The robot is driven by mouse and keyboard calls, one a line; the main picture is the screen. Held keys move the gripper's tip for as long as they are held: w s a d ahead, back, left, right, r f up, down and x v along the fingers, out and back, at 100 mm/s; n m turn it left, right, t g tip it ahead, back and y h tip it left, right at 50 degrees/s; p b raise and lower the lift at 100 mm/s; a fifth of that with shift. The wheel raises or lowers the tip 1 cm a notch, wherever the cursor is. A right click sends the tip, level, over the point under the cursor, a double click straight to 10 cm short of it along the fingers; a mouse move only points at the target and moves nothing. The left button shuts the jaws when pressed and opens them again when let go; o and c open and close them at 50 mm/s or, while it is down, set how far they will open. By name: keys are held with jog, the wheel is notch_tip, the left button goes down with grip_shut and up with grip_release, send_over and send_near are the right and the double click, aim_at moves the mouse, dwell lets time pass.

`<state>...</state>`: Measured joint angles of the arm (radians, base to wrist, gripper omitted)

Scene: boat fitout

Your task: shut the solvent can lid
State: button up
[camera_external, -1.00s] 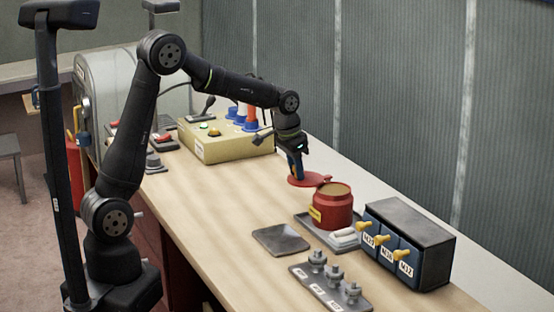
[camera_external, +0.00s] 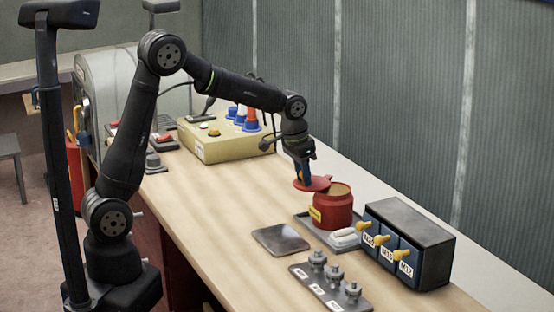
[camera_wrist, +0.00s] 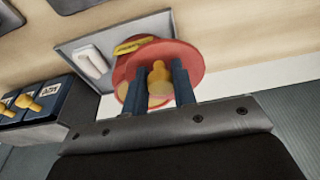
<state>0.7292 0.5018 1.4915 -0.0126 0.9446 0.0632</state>
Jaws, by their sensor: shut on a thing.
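The red solvent can (camera_external: 333,213) stands upright on a grey tray, its round mouth open with a tan inside showing. A yellow label is on its side. Its red lid (camera_external: 317,185) is a flat disc hinged at the can's rim, swung out to the left of the mouth. My gripper (camera_external: 303,180) is at the lid, its fingers closed about a yellow knob (camera_wrist: 158,80) on the lid. In the wrist view the lid (camera_wrist: 192,58) spreads behind the fingers and covers part of the can (camera_wrist: 122,68).
A grey tray (camera_external: 312,229) under the can also holds a white bar (camera_external: 346,238). A box with yellow toggles (camera_external: 424,233) stands close right of the can. A dark plate (camera_external: 281,240) and several grey knobs (camera_external: 334,274) lie in front.

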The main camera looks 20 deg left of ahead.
aim_at(327, 193)
jog(key=shift+s+d+f, duration=0.2)
jog(key=shift+s+d, duration=0.2)
jog(key=shift+d, duration=0.2)
jog(key=shift+s+d+f, duration=0.15)
jog(key=shift+s+d, duration=0.25)
jog(key=shift+d, duration=0.15)
jog(key=shift+s+d, duration=0.1)
jog(key=shift+d, duration=2.25)
jog(key=shift+w+d, duration=0.25)
jog(key=shift+d, duration=0.3)
jog(key=shift+w+d, duration=0.25)
jog(key=shift+d, duration=0.3)
jog(key=o, duration=0.7)
jog(key=shift+d, duration=0.1)
jog(key=shift+c, duration=0.2)
jog(key=shift+w+r, duration=0.15)
jog(key=shift+r, duration=0.3)
notch_tip(327, 193, up, 8)
jog(key=shift+f, duration=0.2)
